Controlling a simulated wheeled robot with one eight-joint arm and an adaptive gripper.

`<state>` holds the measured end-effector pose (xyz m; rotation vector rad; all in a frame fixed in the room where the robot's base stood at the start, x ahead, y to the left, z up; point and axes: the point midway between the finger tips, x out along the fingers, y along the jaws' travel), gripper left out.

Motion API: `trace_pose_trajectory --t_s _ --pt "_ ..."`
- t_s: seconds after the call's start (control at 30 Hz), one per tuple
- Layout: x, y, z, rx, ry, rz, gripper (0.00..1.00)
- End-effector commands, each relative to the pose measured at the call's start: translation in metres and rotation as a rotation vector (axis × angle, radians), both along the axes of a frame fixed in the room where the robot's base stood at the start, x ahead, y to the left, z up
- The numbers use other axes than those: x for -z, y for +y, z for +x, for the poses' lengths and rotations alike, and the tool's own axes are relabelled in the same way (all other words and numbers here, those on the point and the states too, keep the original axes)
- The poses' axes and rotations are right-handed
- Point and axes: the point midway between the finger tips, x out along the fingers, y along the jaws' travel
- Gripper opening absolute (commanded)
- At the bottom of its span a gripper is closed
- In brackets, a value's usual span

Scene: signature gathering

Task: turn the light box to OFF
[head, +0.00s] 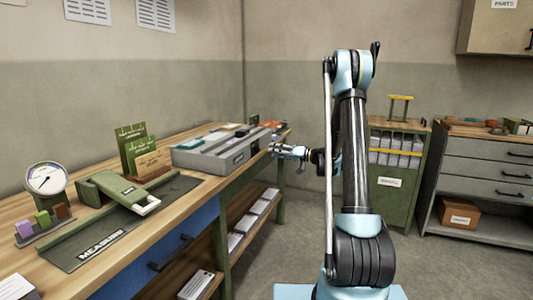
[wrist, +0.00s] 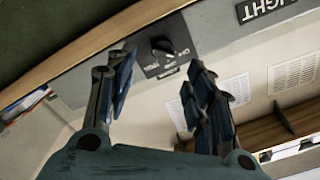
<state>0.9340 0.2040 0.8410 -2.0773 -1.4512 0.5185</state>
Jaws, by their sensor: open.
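The light box (head: 215,158) is a long grey box on the workbench in the head view. In the wrist view, its grey face (wrist: 95,77) is tilted and carries a black sign reading LIGHT (wrist: 262,9). A dark rotary knob (wrist: 163,47) sits on a dark plate with small white markings. One marking looks like ON, but the knob's setting is not clear. My gripper (wrist: 160,70) is open and empty, its fingers spread on either side below the knob in the picture, apparently not touching it. In the head view my gripper (head: 276,150) is at the box's right end.
A green cabinet (head: 395,185) stands behind my arm. Grey drawers (head: 485,165) stand at right. Open floor lies between.

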Motion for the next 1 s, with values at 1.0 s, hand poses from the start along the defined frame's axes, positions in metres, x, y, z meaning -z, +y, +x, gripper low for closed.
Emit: trace_pose_trajectory --t_s 1.0 --pt "-0.011 -0.037 -0.037 -0.008 0.053 -0.069 0.48"
